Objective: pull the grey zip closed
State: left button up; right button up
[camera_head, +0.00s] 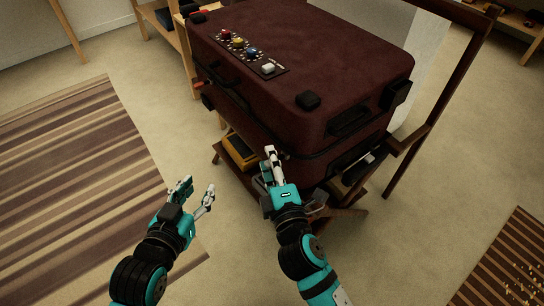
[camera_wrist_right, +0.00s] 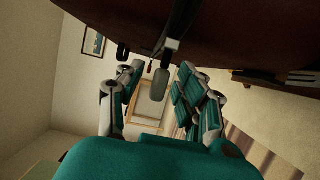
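The dark red suitcase (camera_head: 310,60) rests on a wooden stand, with a dark zip band around its side. In the right wrist view, the grey zip pull (camera_wrist_right: 160,86) hangs from a slider (camera_wrist_right: 171,46) on the dark band under the suitcase (camera_wrist_right: 110,15). My right gripper (camera_head: 268,160) is at the suitcase's lower front side. Its fingers (camera_wrist_right: 157,78) are apart on either side of the grey pull, with gaps visible. The pull is not distinguishable in the head view. My left gripper (camera_head: 198,187) is open and empty, left of the suitcase above the floor.
A panel with coloured knobs (camera_head: 239,47) is on the suitcase top. A yellow object (camera_head: 240,150) is low under the suitcase. The wooden stand's upright (camera_head: 440,100) rises at the right. A striped rug (camera_head: 85,190) lies left; the floor around my left gripper is clear.

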grip_shut()
dwell(0.4)
